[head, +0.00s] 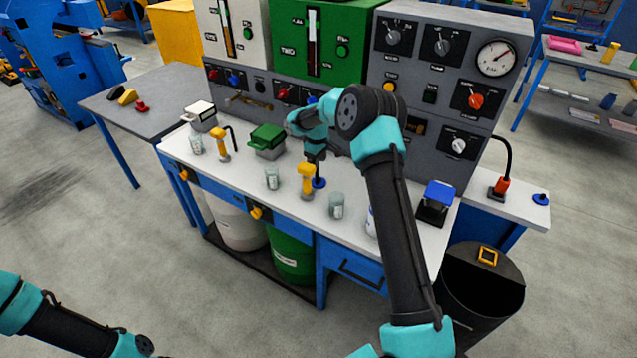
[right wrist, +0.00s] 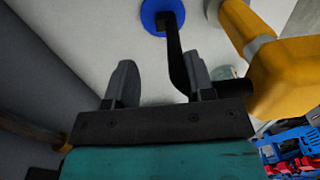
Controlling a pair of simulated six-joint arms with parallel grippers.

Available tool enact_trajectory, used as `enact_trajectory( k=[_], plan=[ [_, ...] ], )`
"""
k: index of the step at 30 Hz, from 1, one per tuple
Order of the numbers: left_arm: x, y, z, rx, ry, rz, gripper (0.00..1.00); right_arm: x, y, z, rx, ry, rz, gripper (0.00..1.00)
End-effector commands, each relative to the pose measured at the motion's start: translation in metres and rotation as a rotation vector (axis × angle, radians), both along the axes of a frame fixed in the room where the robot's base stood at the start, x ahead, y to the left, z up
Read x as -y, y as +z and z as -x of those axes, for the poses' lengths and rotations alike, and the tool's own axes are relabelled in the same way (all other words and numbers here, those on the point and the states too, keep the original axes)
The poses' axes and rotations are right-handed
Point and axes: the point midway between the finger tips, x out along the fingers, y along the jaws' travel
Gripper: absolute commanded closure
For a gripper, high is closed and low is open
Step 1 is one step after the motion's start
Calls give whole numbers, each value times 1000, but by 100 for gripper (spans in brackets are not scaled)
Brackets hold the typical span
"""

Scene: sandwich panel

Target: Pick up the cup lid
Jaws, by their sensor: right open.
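A round blue disc (head: 319,183), which may be the cup lid, lies on the white bench beside a yellow dispenser (head: 306,180). In the right wrist view the blue disc (right wrist: 162,15) is at the top, with a black bent rod running from it. My right gripper (head: 315,152) is above the disc in the head view. In the right wrist view its two fingers (right wrist: 160,82) are apart, with the rod between or beyond them; contact cannot be told. Another small blue disc (head: 541,199) is on the right side table. My left gripper is out of view; only its arm shows.
Clear cups (head: 272,178) (head: 337,206) stand near the bench's front. A green-lidded box (head: 267,140) is left of the gripper, and a blue-topped box (head: 437,200) is to the right. The control panel (head: 445,80) rises behind. A yellow body (right wrist: 280,75) is close at the right wrist.

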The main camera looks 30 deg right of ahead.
Motion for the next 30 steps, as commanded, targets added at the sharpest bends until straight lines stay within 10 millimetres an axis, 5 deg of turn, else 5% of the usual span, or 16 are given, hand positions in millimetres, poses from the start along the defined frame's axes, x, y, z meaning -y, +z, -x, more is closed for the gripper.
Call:
enact_trajectory(
  k=[4,17,30],
  plan=[
    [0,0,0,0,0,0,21,0,-15,0,-1,1,0,51],
    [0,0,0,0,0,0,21,-1,-20,0,0,0,0,51],
    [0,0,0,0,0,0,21,-4,-68,4,-1,0,0,51]
  ],
)
